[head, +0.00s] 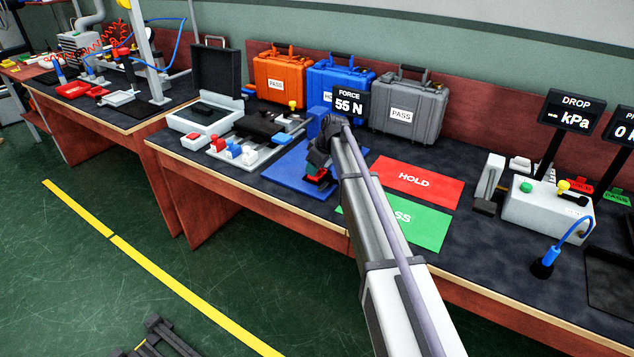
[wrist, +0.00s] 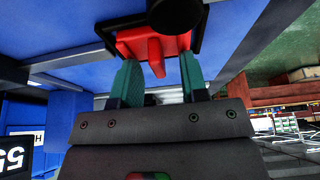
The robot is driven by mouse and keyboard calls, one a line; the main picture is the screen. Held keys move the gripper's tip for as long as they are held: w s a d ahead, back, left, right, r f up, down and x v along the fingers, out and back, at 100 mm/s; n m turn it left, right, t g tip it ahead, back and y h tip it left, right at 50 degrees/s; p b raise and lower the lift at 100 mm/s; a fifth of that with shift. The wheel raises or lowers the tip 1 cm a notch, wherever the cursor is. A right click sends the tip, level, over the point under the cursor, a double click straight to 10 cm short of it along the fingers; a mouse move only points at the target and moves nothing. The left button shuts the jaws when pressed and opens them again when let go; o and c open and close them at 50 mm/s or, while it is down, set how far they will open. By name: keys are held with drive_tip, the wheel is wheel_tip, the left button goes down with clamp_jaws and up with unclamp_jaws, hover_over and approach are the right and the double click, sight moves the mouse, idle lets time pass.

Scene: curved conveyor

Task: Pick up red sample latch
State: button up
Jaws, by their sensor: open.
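The red sample latch (wrist: 152,47) has a red body with a protruding tab and sits on a dark base. In the head view it (head: 320,177) is on the blue mat (head: 283,178), partly hidden by my arm. My gripper (wrist: 160,60) is open, with one teal finger on each side of the red tab. The tab reaches between the fingertips; I cannot tell whether either finger touches it. In the head view my gripper (head: 317,166) is low over the mat, its fingers mostly hidden.
A FORCE display (head: 348,103) reading 55 N stands just behind my gripper. A white rack (head: 243,150) with red, blue and white pieces is to the left. Red HOLD (head: 414,178) and green PASS (head: 425,230) mats lie flat to the right. Orange (head: 280,80), blue (head: 325,78) and grey (head: 408,105) cases stand behind.

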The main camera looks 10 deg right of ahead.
drive_tip(key=shift+r, duration=0.15)
clamp_jaws()
